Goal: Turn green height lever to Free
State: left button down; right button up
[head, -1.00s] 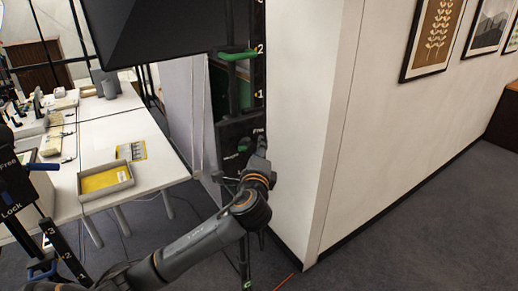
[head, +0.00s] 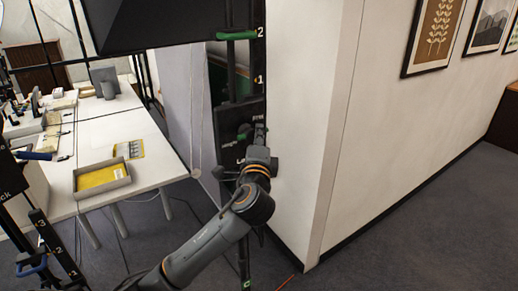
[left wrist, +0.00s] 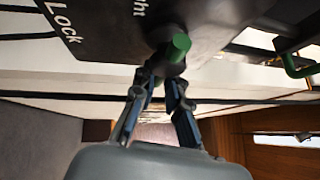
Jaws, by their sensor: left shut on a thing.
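The green height lever (head: 243,136) sits on a dark panel (head: 226,120) on the black upright beside the white wall. The left wrist view shows the lever's round green end (left wrist: 179,45) close up, with the words "Lock" and part of "Height" on the panel (left wrist: 105,25). My left gripper (head: 260,131) is at the lever; its fingers (left wrist: 162,82) are shut on the lever around its base. The gripper partly hides the panel's lettering in the head view. My right gripper is not in view.
A green handle (head: 237,36) projects from the upright above the panel. The white wall corner (head: 300,130) stands close to the right of my arm. A white table (head: 110,130) with a grey tray (head: 103,192) is at left. Another dark post (head: 50,240) stands at lower left.

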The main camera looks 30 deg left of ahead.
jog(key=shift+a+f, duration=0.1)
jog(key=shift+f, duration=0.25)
pick_arm(q)
jog(key=c, duration=1.3)
grip_release()
jog(key=shift+c, duration=0.2)
jog(key=v, duration=1.2)
jog(key=shift+w, duration=0.1)
